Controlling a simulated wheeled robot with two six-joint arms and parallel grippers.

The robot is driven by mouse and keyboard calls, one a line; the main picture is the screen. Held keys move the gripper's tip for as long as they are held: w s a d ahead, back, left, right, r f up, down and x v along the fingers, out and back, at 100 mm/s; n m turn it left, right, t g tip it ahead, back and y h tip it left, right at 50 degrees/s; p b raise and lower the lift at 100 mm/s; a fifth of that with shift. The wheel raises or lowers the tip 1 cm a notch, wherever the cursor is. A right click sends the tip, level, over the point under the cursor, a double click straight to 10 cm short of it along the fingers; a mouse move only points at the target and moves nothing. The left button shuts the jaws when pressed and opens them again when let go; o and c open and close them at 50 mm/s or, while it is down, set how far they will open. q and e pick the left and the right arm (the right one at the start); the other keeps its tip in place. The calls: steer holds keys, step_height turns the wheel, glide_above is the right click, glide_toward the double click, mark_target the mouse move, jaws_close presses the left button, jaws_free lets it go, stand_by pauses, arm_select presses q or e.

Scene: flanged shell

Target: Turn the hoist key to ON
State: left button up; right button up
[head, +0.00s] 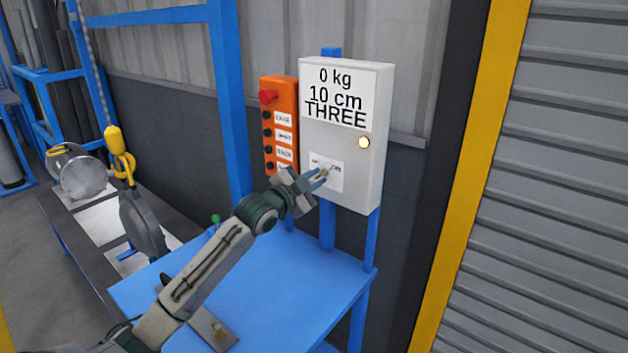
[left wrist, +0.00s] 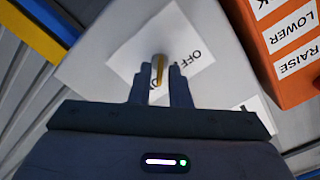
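The hoist key (head: 323,173) is a small brass key on a white label (head: 338,182) low on the front of the grey control box (head: 376,95). My left gripper (head: 318,179) is at the key, its fingers pointing at the box. In the left wrist view, the key (left wrist: 158,66) stands between the two fingertips (left wrist: 159,78), with a narrow gap beside it. The fingers look open around it. The word OFF shows right of the key; the other marking is partly hidden by the fingers. My right gripper is out of view.
An orange button pendant (head: 279,125) with a red knob hangs left of the box; its edge (left wrist: 285,45) shows in the left wrist view. The box shows "0 kg, 10 cm, THREE" and a glowing lamp (head: 364,142). A yellow hook (head: 120,160) hangs left.

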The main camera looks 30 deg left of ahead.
arm_select(q)
steer(key=shift+o, duration=0.7)
steer(key=s+p, duration=0.3)
steer(key=s, duration=0.7)
steer(key=shift+s+a, duration=0.35)
steer(key=shift+a, duration=0.05)
steer(key=shift+f, duration=0.1)
